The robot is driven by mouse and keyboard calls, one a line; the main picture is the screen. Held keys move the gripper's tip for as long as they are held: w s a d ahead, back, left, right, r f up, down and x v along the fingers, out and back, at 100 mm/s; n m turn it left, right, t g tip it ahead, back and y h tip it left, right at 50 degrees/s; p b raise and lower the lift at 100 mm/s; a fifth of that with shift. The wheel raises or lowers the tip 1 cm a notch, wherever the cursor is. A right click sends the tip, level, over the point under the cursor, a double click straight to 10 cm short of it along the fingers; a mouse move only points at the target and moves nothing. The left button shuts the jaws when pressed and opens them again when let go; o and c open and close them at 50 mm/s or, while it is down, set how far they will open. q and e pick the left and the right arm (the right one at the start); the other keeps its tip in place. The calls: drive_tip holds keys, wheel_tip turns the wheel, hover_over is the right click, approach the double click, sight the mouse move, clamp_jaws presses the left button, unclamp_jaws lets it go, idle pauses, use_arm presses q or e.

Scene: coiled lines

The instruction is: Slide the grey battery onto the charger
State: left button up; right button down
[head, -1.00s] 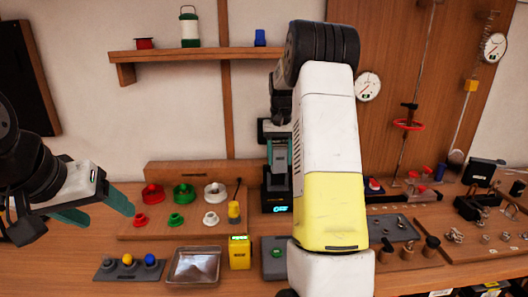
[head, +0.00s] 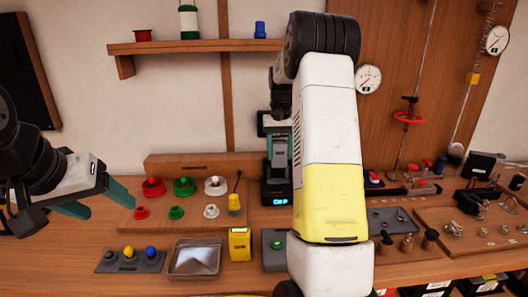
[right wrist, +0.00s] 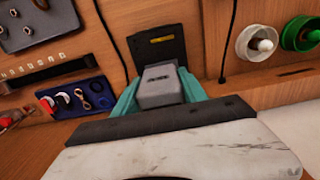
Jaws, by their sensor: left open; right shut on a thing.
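The grey battery (right wrist: 158,86) is held between the teal fingers of my right gripper (right wrist: 157,94) in the right wrist view. The black charger (right wrist: 158,45), with a small yellow label, lies right beyond it. The battery overlaps the charger in this view; I cannot tell whether it is fully seated. My right gripper (head: 280,152) is just above that display, shut on the battery. My left gripper (head: 98,199) is open and empty at the left, above the bench.
A board with red, green and white round pieces (head: 184,187) lies left of the charger. A yellow box (head: 240,244) and a metal tray (head: 194,258) are in front. A blue tray (right wrist: 77,98) lies beside the charger. My right arm hides part of the bench.

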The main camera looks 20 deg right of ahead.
sight(279, 167)
drive_tip(key=shift+f, duration=3.5)
idle(2.0)
drive_tip(key=c, duration=0.6)
unclamp_jaws()
drive_tip(key=shift+o, duration=0.2)
drive_tip(key=shift+r, duration=0.1)
wheel_tip(279, 167, up, 8)
drive_tip(key=shift+f, duration=0.2)
drive_tip(key=shift+r, duration=0.1)
